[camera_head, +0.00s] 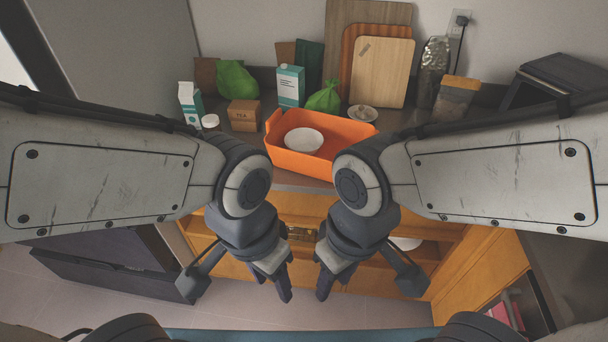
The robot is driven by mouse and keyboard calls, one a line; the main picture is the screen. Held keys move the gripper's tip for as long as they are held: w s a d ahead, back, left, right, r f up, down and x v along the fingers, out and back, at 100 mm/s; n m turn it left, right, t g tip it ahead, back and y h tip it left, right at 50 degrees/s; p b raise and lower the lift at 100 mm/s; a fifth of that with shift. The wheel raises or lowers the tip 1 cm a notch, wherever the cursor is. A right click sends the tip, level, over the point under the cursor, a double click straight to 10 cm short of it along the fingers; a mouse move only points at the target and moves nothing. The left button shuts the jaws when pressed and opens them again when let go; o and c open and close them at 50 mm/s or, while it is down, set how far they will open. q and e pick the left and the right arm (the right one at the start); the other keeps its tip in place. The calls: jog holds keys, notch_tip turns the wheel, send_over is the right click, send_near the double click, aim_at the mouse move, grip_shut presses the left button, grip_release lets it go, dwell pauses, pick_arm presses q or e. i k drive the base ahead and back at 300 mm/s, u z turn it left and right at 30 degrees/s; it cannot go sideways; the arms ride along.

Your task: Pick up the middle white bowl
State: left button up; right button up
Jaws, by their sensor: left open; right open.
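A white bowl (304,140) sits inside the orange bin (345,133) on the counter. A smaller pale bowl (362,113) stands on the counter behind the bin's right part. A white rounded thing (407,243), perhaps another bowl, shows in the open cabinet below, partly hidden behind my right gripper. I cannot tell for sure which one is the middle bowl. My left gripper (273,284) and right gripper (335,284) are open and empty. They point down in front of the cabinet, closer to me than the bin, and touch no bowl.
Milk cartons (290,87), a tea box (244,115), green bags (236,80) and cutting boards (381,73) stand along the wall. A dark appliance (565,75) is at the right. The wooden cabinet (480,275) is open below the counter. A dark open door (115,265) is at left.

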aim_at(307, 141)
jog(key=k, duration=0.8)
jog(key=z, duration=0.75)
jog(key=i, duration=1.35)
jog(key=u, duration=1.15)
jog(key=i, duration=0.5)
jog(key=z, duration=0.05)
